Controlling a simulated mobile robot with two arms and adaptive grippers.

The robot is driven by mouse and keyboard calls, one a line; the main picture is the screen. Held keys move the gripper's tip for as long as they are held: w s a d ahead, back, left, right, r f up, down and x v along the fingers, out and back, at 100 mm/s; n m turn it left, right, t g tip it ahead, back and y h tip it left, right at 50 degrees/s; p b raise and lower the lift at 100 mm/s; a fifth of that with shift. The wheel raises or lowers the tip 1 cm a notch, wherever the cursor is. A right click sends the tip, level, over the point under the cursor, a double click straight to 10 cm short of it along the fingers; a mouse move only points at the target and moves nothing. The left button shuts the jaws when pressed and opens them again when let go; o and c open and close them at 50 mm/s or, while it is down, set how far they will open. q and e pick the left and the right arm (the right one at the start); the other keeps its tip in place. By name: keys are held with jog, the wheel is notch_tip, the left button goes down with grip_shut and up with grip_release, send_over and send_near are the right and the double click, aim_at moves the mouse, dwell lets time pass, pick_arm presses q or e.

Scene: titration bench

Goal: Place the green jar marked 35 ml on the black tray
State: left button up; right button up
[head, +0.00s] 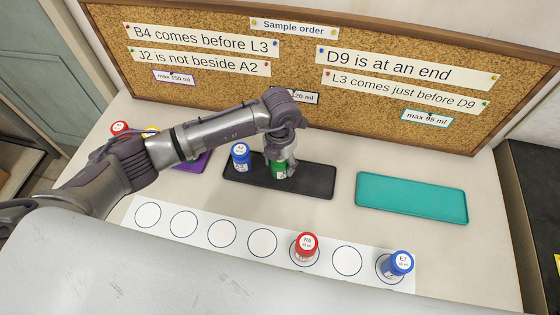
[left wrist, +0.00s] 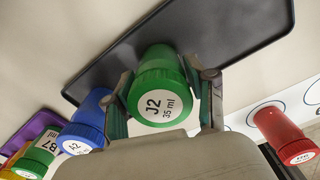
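The green jar (head: 279,171), labelled J2 35 ml in the left wrist view (left wrist: 160,95), stands upright over the black tray (head: 311,182), right of a blue jar (head: 240,157). The tray also shows in the left wrist view (left wrist: 240,28). My left gripper (head: 283,160) is over the jar from above, its fingers on both sides of it in the left wrist view (left wrist: 160,85) and seemingly against it. The jar's base is partly hidden, so firm contact with the tray is hard to tell. My right gripper is not in view.
A purple tray (head: 196,164) is left, partly behind my arm, with red (head: 120,129) and yellow jars near it. A teal tray (head: 411,197) lies empty at right. The white circle strip (head: 203,246) in front holds a red jar (head: 305,247) and a blue jar (head: 396,265). A corkboard stands behind.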

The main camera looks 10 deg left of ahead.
pick_arm(q)
jog(key=shift+o, duration=1.2)
jog(key=shift+r, duration=0.15)
notch_tip(320, 180, up, 11)
jog(key=b, duration=0.2)
jog(key=shift+b, duration=0.3)
jog(key=shift+r, duration=0.55)
jog(key=shift+f, duration=0.1)
